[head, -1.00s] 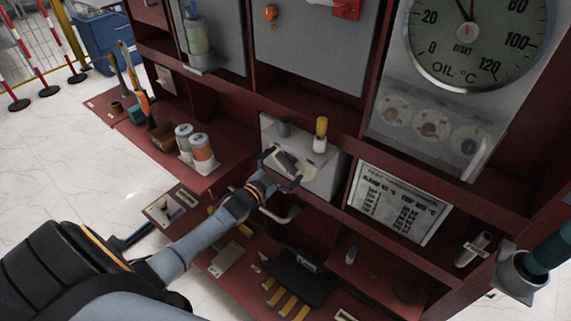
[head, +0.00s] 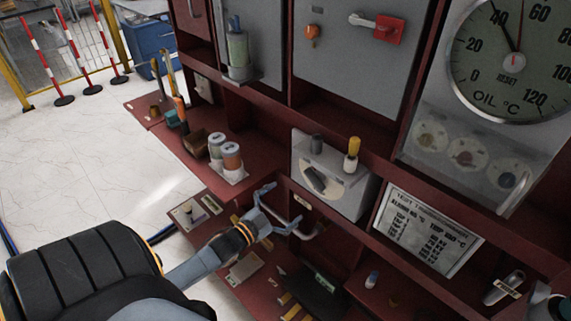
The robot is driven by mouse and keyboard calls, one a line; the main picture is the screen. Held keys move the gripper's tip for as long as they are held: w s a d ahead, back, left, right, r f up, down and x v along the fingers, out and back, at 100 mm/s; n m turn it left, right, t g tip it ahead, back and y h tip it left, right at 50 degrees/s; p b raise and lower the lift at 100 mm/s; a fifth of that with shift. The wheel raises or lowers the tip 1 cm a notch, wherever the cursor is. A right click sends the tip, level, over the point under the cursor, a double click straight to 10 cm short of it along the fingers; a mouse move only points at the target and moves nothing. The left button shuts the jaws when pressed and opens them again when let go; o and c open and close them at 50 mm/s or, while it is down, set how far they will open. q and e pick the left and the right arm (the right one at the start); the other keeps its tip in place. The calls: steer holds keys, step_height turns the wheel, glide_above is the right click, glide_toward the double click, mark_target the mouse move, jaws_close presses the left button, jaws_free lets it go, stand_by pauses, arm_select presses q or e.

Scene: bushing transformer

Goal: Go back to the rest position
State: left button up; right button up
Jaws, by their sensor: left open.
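My left gripper (head: 279,211) is open and empty in the head view. It hangs in front of the dark red cabinet (head: 262,102), below and left of a grey box (head: 347,196) with a dark lever (head: 315,180) and a yellow-topped knob (head: 352,153). The gripper is apart from the lever. A curved metal handle (head: 314,231) shows just right of the fingers; I cannot tell whether they touch. My right gripper is not in view.
A white tray with two jars (head: 232,157) stands on the left shelf. A large oil gauge (head: 514,60) is at upper right, above a printed label plate (head: 428,229). Striped posts (head: 47,60) and a blue bin (head: 147,42) stand at the back left. The pale floor (head: 85,165) is clear.

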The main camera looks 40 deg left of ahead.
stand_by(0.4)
arm_select(q)
steer(key=s+d+f+n+g+y, duration=0.15)
steer(key=s+f+g, duration=0.35)
steer(key=f, duration=0.9)
steer(key=s+d+f+n+g+y, duration=0.1)
steer(key=s+d+f+n+g, duration=0.15)
steer(key=s+f, duration=0.8)
steer(key=s+d+f+g, duration=0.4)
steer(key=s+f, duration=0.5)
steer(key=s, duration=0.3)
steer(key=s+d+f+g, duration=0.5)
steer(key=s+d+f, duration=0.2)
steer(key=s+f, duration=0.3)
steer(key=s+h, duration=0.1)
steer(key=s, duration=0.2)
steer(key=shift+s, duration=0.25)
